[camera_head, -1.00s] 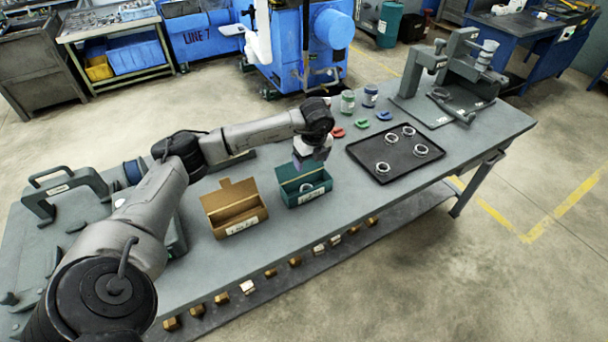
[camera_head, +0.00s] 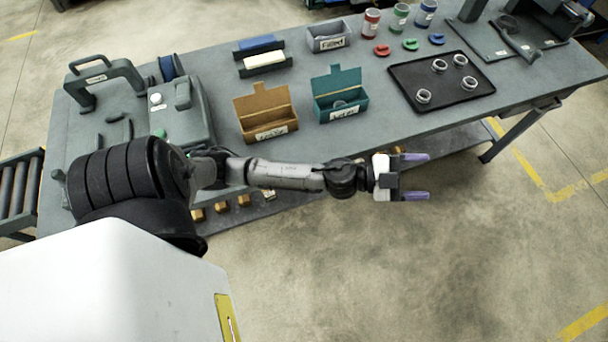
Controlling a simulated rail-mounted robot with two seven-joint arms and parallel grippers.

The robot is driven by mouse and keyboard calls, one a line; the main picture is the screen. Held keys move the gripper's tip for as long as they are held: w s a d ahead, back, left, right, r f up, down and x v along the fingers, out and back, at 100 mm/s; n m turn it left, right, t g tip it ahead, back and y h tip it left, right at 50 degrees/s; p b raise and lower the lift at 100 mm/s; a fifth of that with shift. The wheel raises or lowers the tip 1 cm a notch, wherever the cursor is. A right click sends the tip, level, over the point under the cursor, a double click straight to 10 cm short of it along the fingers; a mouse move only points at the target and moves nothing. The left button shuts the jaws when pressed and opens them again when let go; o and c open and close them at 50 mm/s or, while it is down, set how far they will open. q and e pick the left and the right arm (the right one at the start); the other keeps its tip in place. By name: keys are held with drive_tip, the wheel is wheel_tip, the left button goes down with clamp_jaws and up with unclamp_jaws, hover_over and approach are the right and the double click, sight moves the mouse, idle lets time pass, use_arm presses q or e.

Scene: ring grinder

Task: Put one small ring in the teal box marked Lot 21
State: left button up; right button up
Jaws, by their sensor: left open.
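The teal box (camera_head: 352,76) stands open on the bench, its lid raised at the back. The lot number on its front label is too small to read surely. A grey ring (camera_head: 340,104) shows partly inside it. Several metal rings (camera_head: 423,97) lie apart on the black tray (camera_head: 455,97) to the right of the box; they look close in size. My left gripper (camera_head: 418,176) is open and empty, its two purple fingers pointing right. In the picture it is beyond the bench's front edge, below and right of the teal box. My right gripper is not in view.
An open brown box (camera_head: 265,112) stands left of the teal box. Behind are a grey labelled bin (camera_head: 328,36), several coloured cans (camera_head: 399,16) and U-shaped pieces (camera_head: 410,44). A grey fixture (camera_head: 515,30) stands far right. The floor before the bench is clear.

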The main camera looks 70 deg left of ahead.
use_arm(q)
drive_tip(key=s+a+f+n+g+y, duration=0.5)
drive_tip(key=s+f+n+g+y, duration=0.2)
drive_tip(key=s+f+n+y, duration=0.45)
drive_tip(key=s+d+f+g+h, duration=0.1)
drive_tip(key=s+d+f+g, duration=0.1)
drive_tip(key=s, duration=0.5)
drive_tip(key=s+d+f+m+g+h, duration=0.1)
drive_tip(key=s+f+g+h, duration=0.1)
drive_tip(key=s+f+g, duration=0.2)
drive_tip(key=s+g, duration=0.2)
drive_tip(key=s, duration=0.2)
drive_tip(key=shift+d, duration=0.4)
